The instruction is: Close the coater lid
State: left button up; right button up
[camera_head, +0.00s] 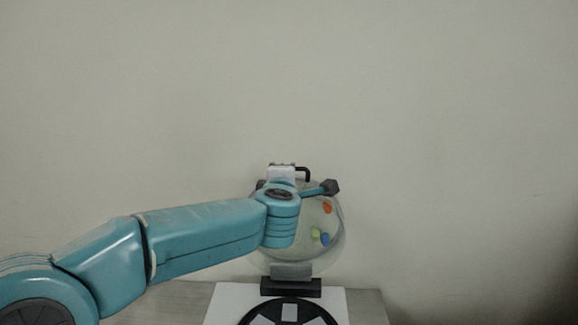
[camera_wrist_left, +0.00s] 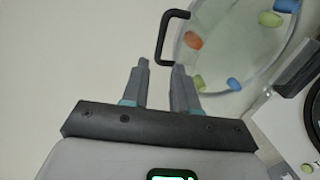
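The round clear lid (camera_head: 333,250) stands upright, raised at the back of the coater (camera_head: 335,304). Orange, green and blue pieces show on it or through it. Its black handle (camera_head: 304,172) is at the top edge, partly hidden by my left wrist. In the left wrist view, the handle (camera_wrist_left: 161,38) lies just ahead of my left gripper (camera_wrist_left: 161,64), and the lid (camera_wrist_left: 235,50) is to the right. The two fingers are apart with nothing between them. I cannot tell whether the right-hand finger touches the handle. My right gripper is not in view.
A grey hinge piece (camera_head: 291,271) and black block (camera_head: 291,288) stand below the lid. The coater's black round part (camera_head: 258,311) is at the bottom edge on a white top. A grey table surface (camera_head: 370,308) shows around it. The plain wall behind is bare.

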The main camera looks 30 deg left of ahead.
pick_arm(q)
jog(key=p+x, duration=0.1)
jog(key=x, duration=0.8)
jog(key=shift+w+a+f+p, duration=0.1)
jog(key=shift+p, duration=0.3)
jog(key=shift+w+a+f, duration=0.1)
jog(key=shift+w+a, duration=0.05)
jog(key=shift+w, duration=0.1)
jog(key=shift+s, duration=0.3)
jog(key=c, duration=0.4)
jog(key=shift+w, duration=0.2)
grip_shut()
